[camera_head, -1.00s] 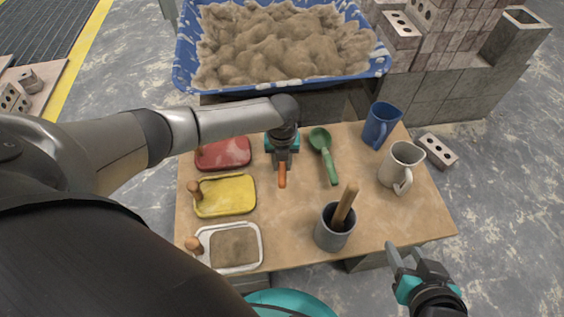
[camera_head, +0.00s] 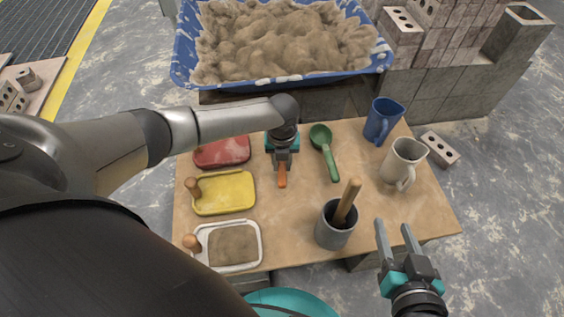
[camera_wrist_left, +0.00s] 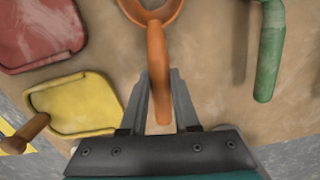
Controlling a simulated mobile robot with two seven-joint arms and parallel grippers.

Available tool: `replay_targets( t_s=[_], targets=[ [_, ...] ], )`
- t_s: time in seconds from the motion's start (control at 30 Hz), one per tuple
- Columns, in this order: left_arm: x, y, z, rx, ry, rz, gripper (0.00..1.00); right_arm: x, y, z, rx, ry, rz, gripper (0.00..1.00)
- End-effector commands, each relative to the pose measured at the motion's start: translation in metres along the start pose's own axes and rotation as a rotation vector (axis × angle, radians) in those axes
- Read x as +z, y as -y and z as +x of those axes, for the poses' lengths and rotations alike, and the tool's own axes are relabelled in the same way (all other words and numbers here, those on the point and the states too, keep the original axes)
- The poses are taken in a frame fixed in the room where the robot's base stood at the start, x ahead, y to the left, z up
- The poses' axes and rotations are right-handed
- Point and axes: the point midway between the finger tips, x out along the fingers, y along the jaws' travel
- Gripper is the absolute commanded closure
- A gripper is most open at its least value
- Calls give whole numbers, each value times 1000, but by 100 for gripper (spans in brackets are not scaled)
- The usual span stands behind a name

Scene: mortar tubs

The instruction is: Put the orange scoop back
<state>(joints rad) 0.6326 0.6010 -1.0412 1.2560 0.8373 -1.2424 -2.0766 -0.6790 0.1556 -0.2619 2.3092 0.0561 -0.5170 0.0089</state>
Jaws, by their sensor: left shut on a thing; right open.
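The orange scoop (camera_head: 282,178) lies on the table (camera_head: 300,222) under my left gripper (camera_head: 282,158); in the head view only its handle shows. In the left wrist view the scoop's handle (camera_wrist_left: 157,60) runs between the fingers of my left gripper (camera_wrist_left: 161,95), which is shut on it. Part of the scoop's bowl shows at the top edge of that view. The green scoop (camera_head: 326,150) lies just to the right, apart from the gripper. My right gripper (camera_head: 396,236) is open and empty, beyond the table's front right edge.
Red (camera_head: 222,152), yellow (camera_head: 224,193) and white (camera_head: 235,245) trays line the table's left side. A grey cup (camera_head: 335,229) with a wooden handle stands in front. Blue (camera_head: 383,120) and cream (camera_head: 403,162) mugs stand at right. A blue mortar tub (camera_head: 285,83) is behind.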

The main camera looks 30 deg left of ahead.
Motion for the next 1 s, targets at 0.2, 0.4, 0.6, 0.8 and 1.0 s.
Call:
replay_targets(
  t_s=[0.2, 0.4, 0.6, 0.8, 1.0],
  targets=[
    [1, 0, 0, -1, 2, 0, 100, 0, 0, 0, -1, -2, 1, 50],
    [1, 0, 0, -1, 1, 0, 100, 0, 0, 0, -1, -2, 1, 50],
    [0, 0, 3, -1, 1, 0, 100, 2, 0, 1, -1, -2, 0, 50],
    [0, 0, 8, -1, 1, 0, 100, 4, 0, 2, -1, -2, 1, 50],
    [0, 0, 8, -1, 1, 0, 53, 4, 0, 2, -1, -2, 1, 50]
  ],
)
